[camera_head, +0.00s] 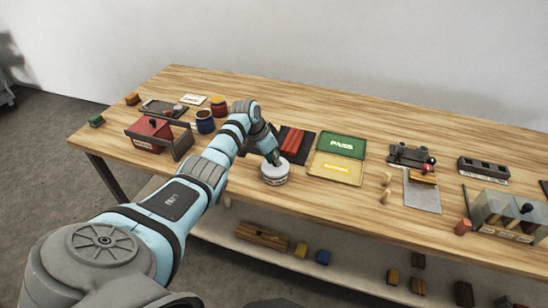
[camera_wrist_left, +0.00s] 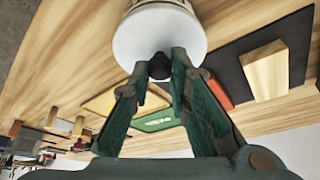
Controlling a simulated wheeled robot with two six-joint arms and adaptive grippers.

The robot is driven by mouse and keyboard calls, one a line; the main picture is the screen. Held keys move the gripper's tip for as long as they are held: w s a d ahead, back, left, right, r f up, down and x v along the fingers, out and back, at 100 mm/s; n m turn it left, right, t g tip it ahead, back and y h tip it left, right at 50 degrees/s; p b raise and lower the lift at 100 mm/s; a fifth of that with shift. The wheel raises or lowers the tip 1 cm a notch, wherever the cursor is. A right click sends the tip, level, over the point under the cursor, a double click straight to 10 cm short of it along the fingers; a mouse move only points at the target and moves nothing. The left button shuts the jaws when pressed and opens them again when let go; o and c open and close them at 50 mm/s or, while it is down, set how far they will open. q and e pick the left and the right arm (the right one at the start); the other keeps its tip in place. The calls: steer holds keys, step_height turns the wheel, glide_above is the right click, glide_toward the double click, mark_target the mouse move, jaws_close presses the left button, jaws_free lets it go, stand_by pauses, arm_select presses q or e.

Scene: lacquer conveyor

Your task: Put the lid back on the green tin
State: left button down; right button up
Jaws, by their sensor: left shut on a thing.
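A round white lid (camera_head: 274,170) sits at the front edge side of the table, over a pale round body; I cannot see any green on it. In the left wrist view the white lid (camera_wrist_left: 158,38) has a dark knob (camera_wrist_left: 159,67) between the fingertips. My left gripper (camera_head: 274,157) is shut on this knob from above; it also shows in the left wrist view (camera_wrist_left: 160,65). Whether the lid is fully seated cannot be told. A blue tin (camera_head: 205,122) and a red tin with a yellow top (camera_head: 218,107) stand behind my arm. My right gripper is not in view.
A dark mat with red bars (camera_head: 292,142) lies behind the lid, and a green PASS and yellow tray (camera_head: 338,158) lies to its right. Wooden pegs (camera_head: 385,196) stand further right. A lower shelf holds several blocks.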

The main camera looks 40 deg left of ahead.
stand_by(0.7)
arm_select(q)
steer(key=shift+f, duration=0.1)
steer(key=c, duration=0.9)
jaws_free()
steer(key=shift+c, duration=0.2)
step_height(320, 180, up, 7)
steer(key=p, duration=0.7)
steer(key=shift+p, duration=0.35)
steer(key=shift+c, duration=0.6)
jaws_close()
